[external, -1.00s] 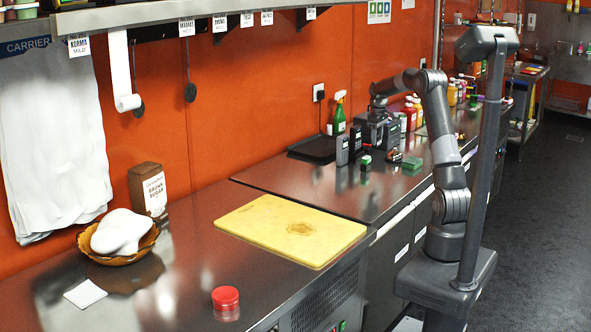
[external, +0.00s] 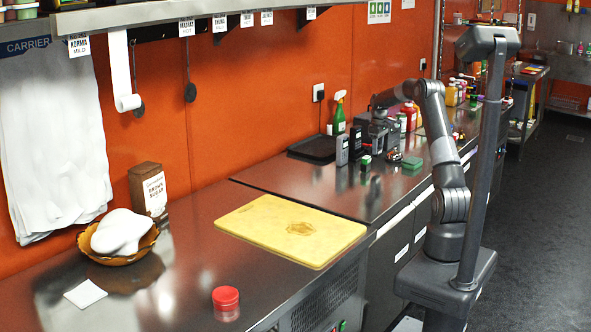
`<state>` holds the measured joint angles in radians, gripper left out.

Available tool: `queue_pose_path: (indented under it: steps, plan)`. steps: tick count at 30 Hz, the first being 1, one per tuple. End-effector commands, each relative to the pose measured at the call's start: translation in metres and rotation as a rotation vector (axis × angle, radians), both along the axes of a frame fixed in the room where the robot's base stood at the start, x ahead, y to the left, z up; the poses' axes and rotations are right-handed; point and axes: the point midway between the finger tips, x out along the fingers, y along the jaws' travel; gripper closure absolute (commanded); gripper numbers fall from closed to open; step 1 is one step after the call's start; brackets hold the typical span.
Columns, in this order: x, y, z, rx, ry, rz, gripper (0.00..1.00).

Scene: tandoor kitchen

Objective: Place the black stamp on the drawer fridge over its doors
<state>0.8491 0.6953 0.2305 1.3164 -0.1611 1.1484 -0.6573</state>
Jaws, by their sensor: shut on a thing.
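My gripper (external: 378,126) is small and dark in the external view, at the end of my arm over the back of the far steel counter. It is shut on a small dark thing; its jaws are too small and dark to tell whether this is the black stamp. A small black item with green on it (external: 366,160) stands on the counter in front, apart from my gripper. The drawer fridge appears to be the steel-topped unit (external: 290,178), with dark door fronts (external: 397,240) bearing white labels below.
Near my gripper stand a grey box (external: 342,150), a black box (external: 355,140), a green block (external: 412,163), a green spray bottle (external: 340,115) and several sauce bottles. A yellow cutting board (external: 265,225) lies nearer the camera. The steel top beyond the board is mostly bare.

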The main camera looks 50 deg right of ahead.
Motion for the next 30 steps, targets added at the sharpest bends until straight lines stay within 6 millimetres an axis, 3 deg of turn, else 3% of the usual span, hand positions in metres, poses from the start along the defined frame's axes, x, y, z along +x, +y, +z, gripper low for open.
queue_pose_path:
  steps: [7, 15, 25, 26, 30]
  plan:
    - [0.012, 0.005, -0.014, 0.001, 0.001, 0.000, 0.78]
    - [0.011, 0.005, -0.047, 0.001, 0.001, -0.001, 0.78]
    - [0.011, 0.005, -0.050, 0.000, 0.000, 0.000, 0.78]
    - [0.011, 0.005, -0.050, 0.000, -0.001, 0.000, 0.54]
    - [0.011, 0.005, -0.050, 0.000, -0.001, 0.000, 0.46]
